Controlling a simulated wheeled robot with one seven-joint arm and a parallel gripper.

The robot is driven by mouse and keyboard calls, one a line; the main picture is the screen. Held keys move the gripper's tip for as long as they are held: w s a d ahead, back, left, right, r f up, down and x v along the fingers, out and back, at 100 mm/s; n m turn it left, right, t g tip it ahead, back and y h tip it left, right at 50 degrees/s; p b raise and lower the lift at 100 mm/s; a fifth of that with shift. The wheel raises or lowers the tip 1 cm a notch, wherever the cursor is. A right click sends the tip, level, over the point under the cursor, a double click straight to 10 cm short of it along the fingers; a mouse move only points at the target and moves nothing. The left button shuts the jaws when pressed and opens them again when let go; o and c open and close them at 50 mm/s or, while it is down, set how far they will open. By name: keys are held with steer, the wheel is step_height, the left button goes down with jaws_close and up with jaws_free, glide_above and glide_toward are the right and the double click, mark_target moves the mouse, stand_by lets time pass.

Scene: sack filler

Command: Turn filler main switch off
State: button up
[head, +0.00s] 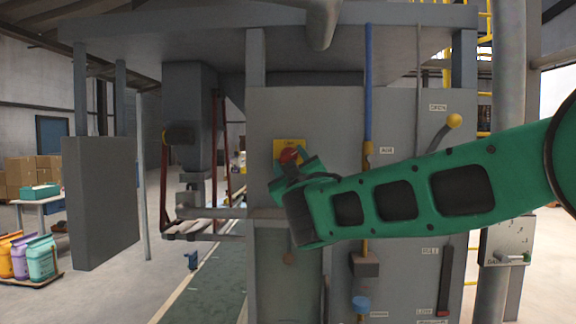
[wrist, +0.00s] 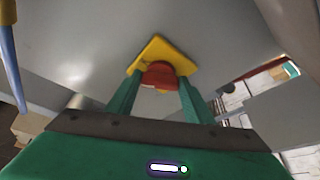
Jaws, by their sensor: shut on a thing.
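The main switch is a red knob (head: 290,155) on a yellow plate (head: 284,145), mounted on the grey filler panel (head: 330,115). In the wrist view the red knob (wrist: 159,75) sits between my gripper's two green fingers, with the yellow plate (wrist: 150,52) behind it. My gripper (head: 297,167) is shut on the red knob, reaching it from the lower right in the head view. The fingers hide part of the knob, and its pointer or markings cannot be read.
A yellow-balled lever (head: 454,121) sits right of the switch, under an OPEN label. A blue vertical pipe (head: 368,80) runs down the panel between them. A grey box (head: 100,200) hangs at the left. A conveyor (head: 205,285) runs along the floor below.

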steer(key=n+g+y, duration=0.1)
steer(key=n, duration=0.2)
steer(key=n+g+y, duration=0.1)
steer(key=n, duration=0.3)
steer(key=shift+d+r, duration=0.1)
steer(key=shift+d, duration=0.1)
steer(key=n+g, duration=0.1)
steer(key=n, duration=0.3)
steer(key=shift+g+y, duration=0.3)
steer(key=shift+g, duration=0.1)
steer(key=shift+a+n+g, duration=0.1)
steer(key=shift+n+g, duration=0.3)
steer(key=shift+n, duration=0.8)
steer(key=o, duration=1)
steer(key=shift+o, duration=0.2)
steer(key=shift+r, duration=0.1)
steer(key=shift+s+d+r, duration=0.1)
steer(key=shift+s+d, duration=0.15)
steer(key=shift+s, duration=0.2)
steer(key=v, duration=0.9)
steer(key=shift+s, duration=0.35)
